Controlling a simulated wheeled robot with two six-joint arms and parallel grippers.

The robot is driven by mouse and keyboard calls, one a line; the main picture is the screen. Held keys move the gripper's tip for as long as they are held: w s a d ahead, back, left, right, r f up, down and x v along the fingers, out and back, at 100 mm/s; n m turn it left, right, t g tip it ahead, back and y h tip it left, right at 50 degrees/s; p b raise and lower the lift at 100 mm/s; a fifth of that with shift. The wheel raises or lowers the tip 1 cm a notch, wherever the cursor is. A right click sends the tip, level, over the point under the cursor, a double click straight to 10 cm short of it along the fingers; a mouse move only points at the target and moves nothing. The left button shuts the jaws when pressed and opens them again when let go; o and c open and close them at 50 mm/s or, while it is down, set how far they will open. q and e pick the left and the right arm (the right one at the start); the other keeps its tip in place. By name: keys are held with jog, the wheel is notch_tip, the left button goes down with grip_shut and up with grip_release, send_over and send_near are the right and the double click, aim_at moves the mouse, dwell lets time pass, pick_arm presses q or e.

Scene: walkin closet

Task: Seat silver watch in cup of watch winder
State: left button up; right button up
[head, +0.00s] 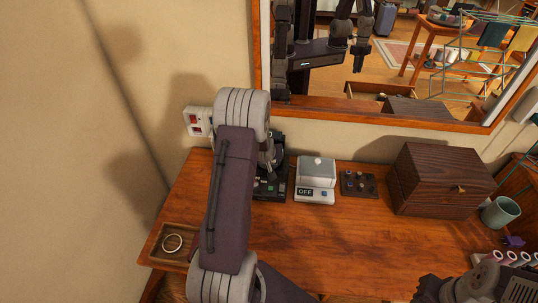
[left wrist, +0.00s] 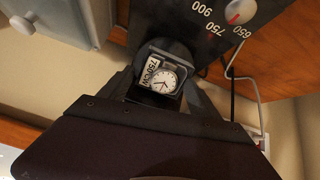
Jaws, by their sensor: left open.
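In the left wrist view, a watch with a round white face and silver rim (left wrist: 161,79) sits in a dark square-rimmed cup, beside a small lettered label. The cup is at the edge of the black watch winder (left wrist: 215,25), which has a red-marked dial with printed numbers. My left gripper (left wrist: 163,98) is open, with its fingers on either side of the cup and watch. Whether they touch is unclear. In the head view, the winder (head: 271,188) is partly hidden behind my left arm, as is most of that gripper. My right gripper (head: 428,290) is at the lower right, its jaws unclear.
A white-grey box with an OFF display (head: 315,195) stands right of the winder, then a small dark board with knobs (head: 358,184) and a dark wooden box (head: 440,180). A tray (head: 160,258) with a silvery ring is at left. A mirror stands behind; the middle front is clear.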

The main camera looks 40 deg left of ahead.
pick_arm(q)
jog(key=v, duration=0.9)
jog(key=shift+p, duration=0.35)
